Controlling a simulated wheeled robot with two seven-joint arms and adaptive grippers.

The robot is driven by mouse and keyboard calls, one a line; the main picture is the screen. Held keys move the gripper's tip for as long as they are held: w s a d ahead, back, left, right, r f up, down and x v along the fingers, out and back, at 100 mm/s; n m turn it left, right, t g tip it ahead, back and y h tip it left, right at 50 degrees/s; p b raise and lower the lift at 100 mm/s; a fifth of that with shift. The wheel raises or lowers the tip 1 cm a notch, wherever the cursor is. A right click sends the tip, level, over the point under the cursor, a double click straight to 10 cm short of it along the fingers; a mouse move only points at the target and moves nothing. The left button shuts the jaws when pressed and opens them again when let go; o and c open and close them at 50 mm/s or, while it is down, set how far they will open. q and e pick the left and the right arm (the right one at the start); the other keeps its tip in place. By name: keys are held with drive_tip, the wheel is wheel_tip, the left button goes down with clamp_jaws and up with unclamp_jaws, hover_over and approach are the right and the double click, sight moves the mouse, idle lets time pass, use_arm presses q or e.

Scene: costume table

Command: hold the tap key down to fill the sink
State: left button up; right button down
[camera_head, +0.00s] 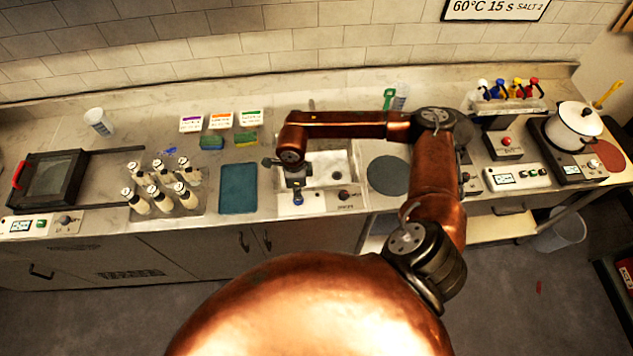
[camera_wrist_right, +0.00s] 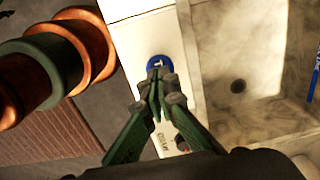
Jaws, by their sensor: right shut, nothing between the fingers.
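The pale sink (camera_head: 330,172) is set in the counter at the middle of the head view. In the right wrist view its basin (camera_wrist_right: 245,60) shows a dark drain hole, and I cannot make out water in it. A round blue key with a white mark, the tap key (camera_wrist_right: 159,62), sits on the sink's pale front ledge. My right gripper (camera_wrist_right: 157,76) is shut and empty, its fingertips at the near edge of the blue key. Whether they press it down I cannot tell. In the head view my right gripper (camera_head: 297,188) points down and my arm hides part of the sink's back.
A blue-green mat (camera_head: 239,188) and a rack of white bottles (camera_head: 160,196) lie left. A dark round mat (camera_head: 388,175) lies right. A white pot (camera_head: 574,122) stands far right.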

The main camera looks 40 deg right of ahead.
drive_tip(key=shift+f, duration=0.2)
drive_tip(key=shift+f+b, duration=1.05)
drive_tip(key=shift+f, duration=0.1)
idle(6.7)
